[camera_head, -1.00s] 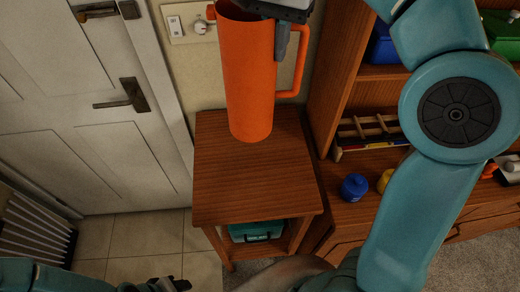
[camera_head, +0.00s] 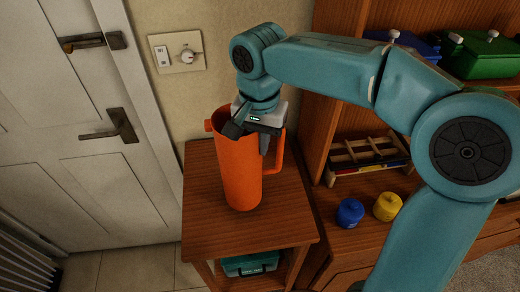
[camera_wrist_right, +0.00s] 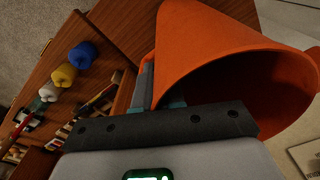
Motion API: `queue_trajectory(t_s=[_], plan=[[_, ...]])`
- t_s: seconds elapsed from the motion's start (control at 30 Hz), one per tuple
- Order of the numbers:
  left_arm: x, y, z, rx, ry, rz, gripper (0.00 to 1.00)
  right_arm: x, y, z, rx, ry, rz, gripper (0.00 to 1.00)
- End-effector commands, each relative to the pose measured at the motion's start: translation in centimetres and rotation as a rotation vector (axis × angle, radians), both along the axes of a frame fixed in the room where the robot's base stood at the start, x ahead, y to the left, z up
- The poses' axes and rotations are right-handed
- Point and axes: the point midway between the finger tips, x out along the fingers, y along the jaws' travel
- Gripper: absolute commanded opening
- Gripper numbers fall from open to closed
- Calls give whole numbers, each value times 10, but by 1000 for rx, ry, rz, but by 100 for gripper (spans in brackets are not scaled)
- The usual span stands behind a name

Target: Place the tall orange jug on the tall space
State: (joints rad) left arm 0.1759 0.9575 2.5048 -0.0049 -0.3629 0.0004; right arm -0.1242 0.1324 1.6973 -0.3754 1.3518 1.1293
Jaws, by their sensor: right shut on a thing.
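The tall orange jug (camera_head: 238,176) stands upright over the small wooden table (camera_head: 280,226) in the head view. Its base shows against the middle of the tabletop; I cannot tell if it touches. My right gripper (camera_head: 252,138) is at the jug's rim on the handle side, shut on it. In the right wrist view, the jug's wide mouth (camera_wrist_right: 205,45) fills the upper right, and my right gripper's fingers (camera_wrist_right: 160,90) meet its wall. My left gripper is not in view.
A teal case (camera_head: 250,264) sits on the table's lower shelf. To the right, a wooden shelf unit (camera_head: 330,85) holds a blue jar (camera_head: 350,213), a yellow jar (camera_head: 387,207), a wooden rack (camera_head: 368,155) and a green box (camera_head: 482,60). A white door (camera_head: 75,190) is left.

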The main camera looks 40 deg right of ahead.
Motion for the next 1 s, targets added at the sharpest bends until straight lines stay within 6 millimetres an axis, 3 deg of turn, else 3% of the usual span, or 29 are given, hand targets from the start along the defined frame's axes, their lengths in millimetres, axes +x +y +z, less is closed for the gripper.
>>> queue_trajectory(t_s=[0.2, 0.6, 0.63, 0.7, 1.0], plan=[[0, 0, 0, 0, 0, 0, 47, 0, -1, -24, 0, -1, -2, 0], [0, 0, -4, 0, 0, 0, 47, 0, -1, -30, 0, -2, -1, 0], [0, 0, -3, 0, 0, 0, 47, 0, -1, -30, 0, 1, 0, 15], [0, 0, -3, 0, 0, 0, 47, 0, -1, -30, 0, 2, 0, 34], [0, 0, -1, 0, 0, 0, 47, 0, -1, -27, 0, 1, 0, 34]])
